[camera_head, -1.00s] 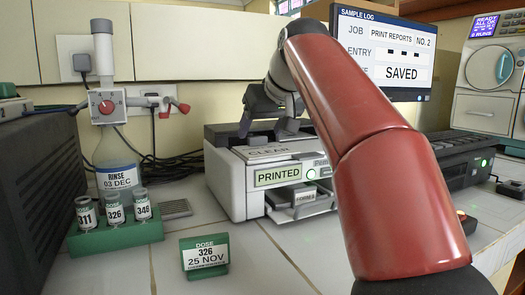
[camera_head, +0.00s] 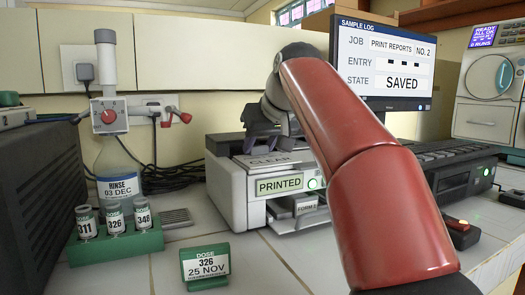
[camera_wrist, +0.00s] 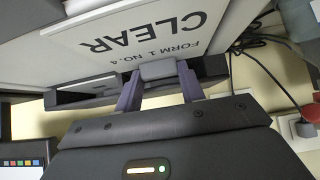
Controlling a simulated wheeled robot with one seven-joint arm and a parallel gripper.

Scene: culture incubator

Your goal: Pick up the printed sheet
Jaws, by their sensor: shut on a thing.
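The printed sheet (camera_wrist: 140,32) is a pale flat panel reading "CLEAR" and "FORM 1 NO.4", upside down in the wrist view. In the head view its pale face (camera_head: 268,161) lies at the top of the printer (camera_head: 228,190), whose front label reads "PRINTED". My gripper (camera_wrist: 158,78) is shut on a small grey block at the sheet's edge. In the head view my gripper (camera_head: 268,146) is just above the printer top, partly behind my red arm. I cannot tell whether the sheet is clear of the printer.
A green rack (camera_head: 116,246) with several labelled vials and a green dose card (camera_head: 205,266) stand at the left front. A rinse bottle (camera_head: 117,178) stands behind them. A monitor (camera_head: 385,55) reading "SAVED" and a dark keyboard unit (camera_head: 465,165) are at right.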

